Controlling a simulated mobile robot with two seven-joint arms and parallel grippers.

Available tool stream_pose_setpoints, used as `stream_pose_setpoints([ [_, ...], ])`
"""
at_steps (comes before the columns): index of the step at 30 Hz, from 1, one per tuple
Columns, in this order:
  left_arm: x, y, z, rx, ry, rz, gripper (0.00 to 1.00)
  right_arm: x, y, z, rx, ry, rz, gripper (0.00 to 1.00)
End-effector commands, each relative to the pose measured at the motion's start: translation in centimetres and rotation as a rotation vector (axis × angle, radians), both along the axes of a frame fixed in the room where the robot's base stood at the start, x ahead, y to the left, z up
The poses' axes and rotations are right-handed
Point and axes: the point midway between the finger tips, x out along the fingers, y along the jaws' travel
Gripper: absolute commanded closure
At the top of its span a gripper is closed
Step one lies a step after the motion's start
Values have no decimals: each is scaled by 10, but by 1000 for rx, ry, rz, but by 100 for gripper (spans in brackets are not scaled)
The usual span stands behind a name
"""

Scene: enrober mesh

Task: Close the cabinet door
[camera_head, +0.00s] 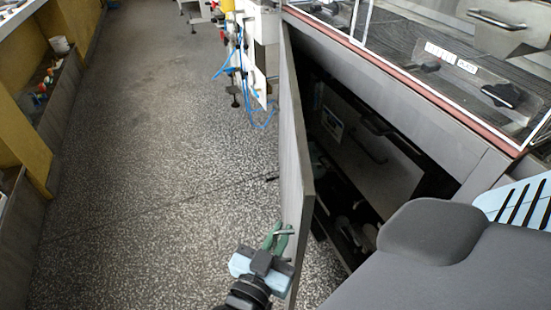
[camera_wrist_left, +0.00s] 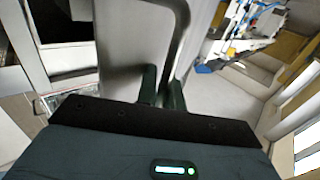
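The cabinet door (camera_head: 293,150) is a grey panel standing ajar, seen nearly edge-on in the head view. Behind it the cabinet opening (camera_head: 350,150) is dark. My left gripper (camera_head: 278,238), with green fingers, is at the door's outer face near its near edge. In the left wrist view, the door's bent metal handle (camera_wrist_left: 184,40) runs down between the fingers (camera_wrist_left: 163,90), which appear closed on it. The lower end of the handle is hidden by the gripper. My right gripper is not in view.
Speckled floor (camera_head: 160,150) left of the door is clear. A machine with blue hoses (camera_head: 255,75) stands beyond the door. A glazed unit (camera_head: 450,65) sits above the opening. A yellow and grey ledge (camera_head: 50,110) lines the left side.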

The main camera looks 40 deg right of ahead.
Motion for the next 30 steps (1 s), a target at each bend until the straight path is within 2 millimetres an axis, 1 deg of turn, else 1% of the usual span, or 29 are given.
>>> stream_pose_setpoints([
  [1, -1, -1, -1, 5, 0, -5, 86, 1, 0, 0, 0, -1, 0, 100],
  [2, -1, -1, -1, 5, 0, -5, 82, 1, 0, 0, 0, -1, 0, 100],
  [13, -3, -1, -1, 4, 2, -8, 82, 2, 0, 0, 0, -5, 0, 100],
  [16, -5, 2, -1, 5, 1, -8, 82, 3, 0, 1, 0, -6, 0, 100],
  [20, -11, 16, -2, 7, 2, -7, 82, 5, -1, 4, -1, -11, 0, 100],
  [27, -25, 52, -1, 4, 1, -2, 82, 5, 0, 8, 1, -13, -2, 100],
  [30, -29, 62, -1, 2, 0, -1, 82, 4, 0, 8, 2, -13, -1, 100],
])
